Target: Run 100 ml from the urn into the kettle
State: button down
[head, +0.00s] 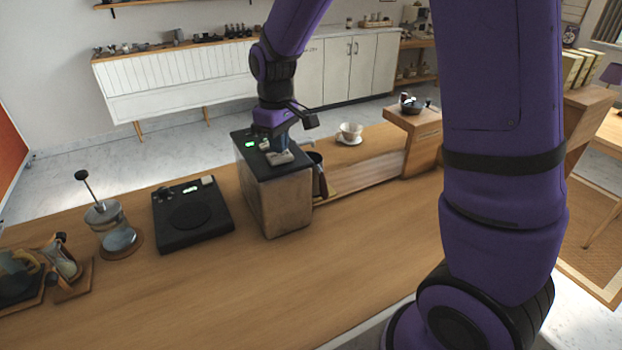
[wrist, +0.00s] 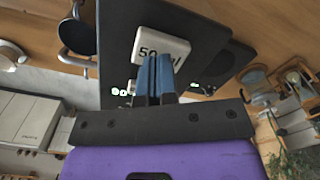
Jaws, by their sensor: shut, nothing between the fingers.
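The urn (head: 285,203) is a box with worn brown sides and a black top bearing a small green display. My gripper (head: 284,155) is shut and empty, pointing down at a pale key on the urn's top. In the wrist view the blue fingertips (wrist: 158,62) overlap the white key (wrist: 180,42), marked "50" with the rest of the label partly covered. I cannot tell whether they touch or press it. A dark vessel (head: 319,177), likely the kettle, stands against the urn's right side, partly hidden. It also shows in the wrist view (wrist: 77,37); its fill is unclear.
Left of the urn lies a black scale (head: 180,232) with a green display. A glass press (head: 112,233) with a raised plunger stands farther left. A white cup (head: 350,131) on a saucer and a raised wooden block (head: 420,142) are at right. The front counter (head: 210,295) is clear.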

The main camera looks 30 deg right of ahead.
jog(key=shift+f, duration=0.75)
jog(key=shift+r, duration=1.4)
dwell(1.1)
jog(key=shift+r, duration=2.5)
